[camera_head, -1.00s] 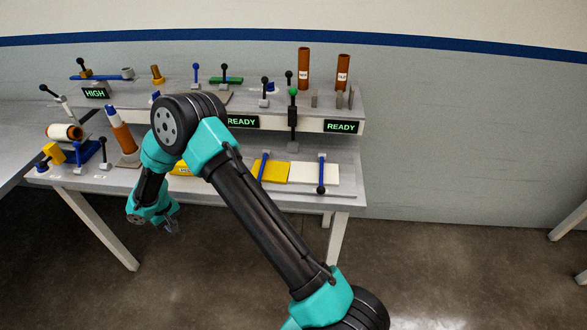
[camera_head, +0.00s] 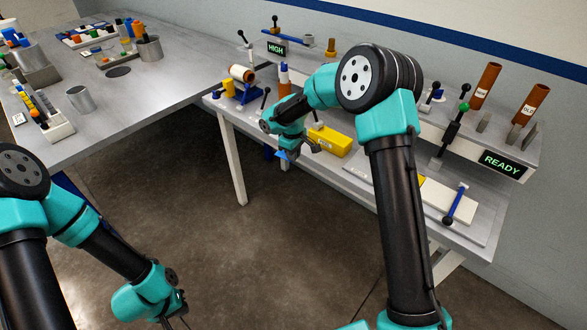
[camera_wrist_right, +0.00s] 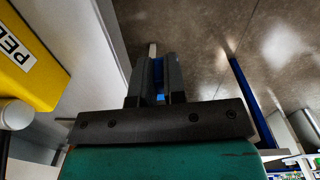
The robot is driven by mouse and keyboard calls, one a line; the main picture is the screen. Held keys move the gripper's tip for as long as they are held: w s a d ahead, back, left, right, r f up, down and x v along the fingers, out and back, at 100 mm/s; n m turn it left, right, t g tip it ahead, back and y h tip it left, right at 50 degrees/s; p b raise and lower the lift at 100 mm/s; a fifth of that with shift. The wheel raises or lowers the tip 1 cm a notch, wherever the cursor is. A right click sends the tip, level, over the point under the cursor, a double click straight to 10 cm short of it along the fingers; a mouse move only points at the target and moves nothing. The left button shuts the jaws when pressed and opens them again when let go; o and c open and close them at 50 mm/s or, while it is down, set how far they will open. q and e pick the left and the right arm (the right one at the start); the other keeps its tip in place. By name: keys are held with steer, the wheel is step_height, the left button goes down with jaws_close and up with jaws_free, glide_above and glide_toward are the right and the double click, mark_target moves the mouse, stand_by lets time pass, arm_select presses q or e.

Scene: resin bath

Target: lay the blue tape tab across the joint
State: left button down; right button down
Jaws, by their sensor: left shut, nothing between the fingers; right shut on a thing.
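My right gripper (camera_head: 289,152) is shut on a small blue tab (camera_wrist_right: 158,72), seen between its fingers in the right wrist view. In the head view a bit of blue (camera_head: 281,155) shows at its fingertips, above the floor in front of the right bench's edge. My left gripper (camera_head: 178,312) is shut and empty, low over the floor at the bottom left. An upright orange tube (camera_head: 284,86) with a white band and blue stands behind my right arm, partly hidden. I cannot tell which joint the task means.
A yellow box (camera_head: 329,140) stands close to the right gripper and also shows in the wrist view (camera_wrist_right: 30,62). An orange-and-white roll (camera_head: 242,74) sits on a blue stand. A white board (camera_head: 440,197) lies on the right bench. A metal cup (camera_head: 80,98) stands on the left bench.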

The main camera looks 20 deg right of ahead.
step_height(320, 180, up, 10)
steer(key=n, duration=0.6)
steer(key=shift+s+d+f, duration=0.2)
steer(key=shift+d+f, duration=0.05)
